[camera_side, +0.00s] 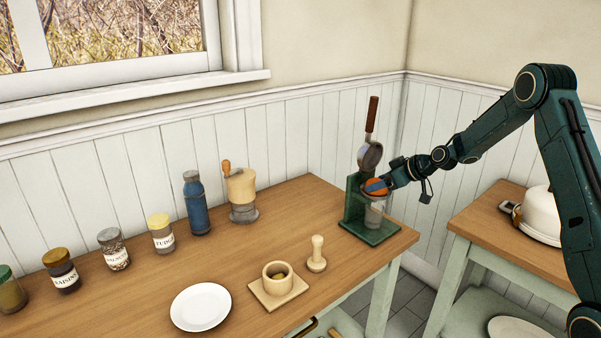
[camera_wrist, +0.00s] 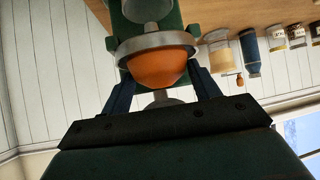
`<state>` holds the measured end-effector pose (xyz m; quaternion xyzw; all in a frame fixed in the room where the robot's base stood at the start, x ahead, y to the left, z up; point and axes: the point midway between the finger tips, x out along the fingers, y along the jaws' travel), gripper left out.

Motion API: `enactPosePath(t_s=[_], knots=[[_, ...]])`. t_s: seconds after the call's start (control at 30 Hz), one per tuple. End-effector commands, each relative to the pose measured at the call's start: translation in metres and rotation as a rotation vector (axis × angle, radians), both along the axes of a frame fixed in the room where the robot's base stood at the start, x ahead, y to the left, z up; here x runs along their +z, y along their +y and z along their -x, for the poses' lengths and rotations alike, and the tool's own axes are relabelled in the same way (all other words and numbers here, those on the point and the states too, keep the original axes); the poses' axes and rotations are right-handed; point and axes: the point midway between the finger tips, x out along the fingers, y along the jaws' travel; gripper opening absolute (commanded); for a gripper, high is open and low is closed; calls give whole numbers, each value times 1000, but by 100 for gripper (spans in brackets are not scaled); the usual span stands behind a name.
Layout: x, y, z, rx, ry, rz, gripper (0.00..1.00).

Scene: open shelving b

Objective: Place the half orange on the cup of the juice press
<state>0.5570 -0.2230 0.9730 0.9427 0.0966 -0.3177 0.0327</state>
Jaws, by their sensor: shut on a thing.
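The half orange (camera_side: 376,187) is at the cup of the juice press. In the wrist view the half orange (camera_wrist: 160,68) sits between the two fingers, close against the metal cup ring (camera_wrist: 127,48); I cannot tell whether its weight rests on the cup. My gripper (camera_side: 384,184) reaches in from the right and is shut on the half orange. The juice press has a green frame and base (camera_side: 368,233) at the table's right end. Its lever (camera_side: 371,118) with a brown handle stands raised. A clear glass (camera_side: 374,215) stands below the cup.
The wooden table (camera_side: 150,290) also holds a blue bottle (camera_side: 197,205), a grinder (camera_side: 241,190), several labelled jars along the wall, a white plate (camera_side: 201,307), a mortar (camera_side: 278,278) and a pestle (camera_side: 317,255). A side table (camera_side: 500,235) with a white domed thing stands at right.

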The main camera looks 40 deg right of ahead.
Motion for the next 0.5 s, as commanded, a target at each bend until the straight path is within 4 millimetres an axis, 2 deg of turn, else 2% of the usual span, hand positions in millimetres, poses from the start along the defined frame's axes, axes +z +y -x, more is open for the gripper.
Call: enactPosePath(t_s=[0.1,0.13,0.23,0.5], knots=[[-2,0,0,0,0,0,34],[-2,0,0,0,0,0,65],[-2,0,0,0,0,0,84],[-1,0,0,0,0,0,84]])
